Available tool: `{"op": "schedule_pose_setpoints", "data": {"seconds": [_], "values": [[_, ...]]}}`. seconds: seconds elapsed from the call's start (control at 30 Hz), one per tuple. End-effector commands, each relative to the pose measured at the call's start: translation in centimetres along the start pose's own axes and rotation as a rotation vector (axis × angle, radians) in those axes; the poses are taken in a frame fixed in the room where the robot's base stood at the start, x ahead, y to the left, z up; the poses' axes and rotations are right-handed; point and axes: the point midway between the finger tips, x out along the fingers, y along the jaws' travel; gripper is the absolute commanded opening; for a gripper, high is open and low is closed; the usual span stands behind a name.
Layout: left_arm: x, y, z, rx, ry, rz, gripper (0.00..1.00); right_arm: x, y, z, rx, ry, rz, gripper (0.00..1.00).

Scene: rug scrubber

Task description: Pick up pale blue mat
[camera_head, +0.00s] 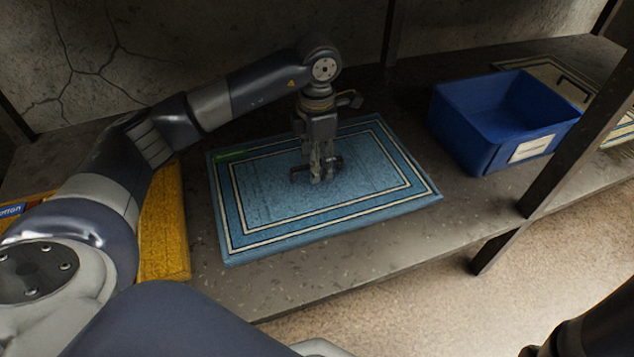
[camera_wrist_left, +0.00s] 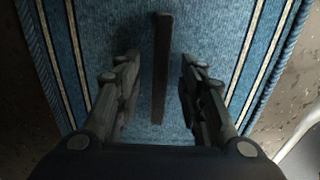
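The pale blue mat (camera_head: 270,225) lies flat on the grey shelf, with two pale border stripes and a small green mark near its far left corner. A dark bar-like handle (camera_head: 300,174) sits at its middle; it also shows in the left wrist view (camera_wrist_left: 161,70). My left gripper (camera_head: 322,180) points down over the mat's middle at the handle. In the left wrist view its fingers (camera_wrist_left: 160,95) are apart, one on each side of the handle, with gaps showing. The right gripper is not in view; a dark part shows at the lower right corner.
A blue bin (camera_head: 478,148) with a white label stands to the right of the mat. A yellow mat (camera_head: 163,225) lies to the left. A dark shelf post (camera_head: 580,125) rises at the right. The shelf's front edge (camera_head: 380,262) is clear.

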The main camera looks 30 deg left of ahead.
Motion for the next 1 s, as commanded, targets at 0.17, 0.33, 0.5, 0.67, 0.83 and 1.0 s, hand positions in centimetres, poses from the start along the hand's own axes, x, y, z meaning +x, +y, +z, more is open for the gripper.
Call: {"op": "schedule_pose_setpoints", "data": {"seconds": [0.17,0.33,0.5,0.67,0.83,1.0], "values": [[0.7,0.0,0.0,0.0,-0.002,0.001,0.37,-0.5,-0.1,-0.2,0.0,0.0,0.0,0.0],[0.6,0.0,0.0,0.0,-0.002,0.001,0.37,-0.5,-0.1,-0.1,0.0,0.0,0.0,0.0],[0.6,0.0,0.0,0.001,-0.001,0.001,0.0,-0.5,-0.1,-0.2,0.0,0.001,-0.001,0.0],[0.5,0.0,0.1,0.001,-0.004,0.001,0.0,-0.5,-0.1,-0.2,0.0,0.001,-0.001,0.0],[0.5,0.0,0.1,0.001,-0.003,0.001,0.0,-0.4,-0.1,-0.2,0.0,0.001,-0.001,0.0],[-0.7,0.1,0.1,0.001,-0.004,0.002,0.0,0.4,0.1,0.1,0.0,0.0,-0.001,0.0]]}}
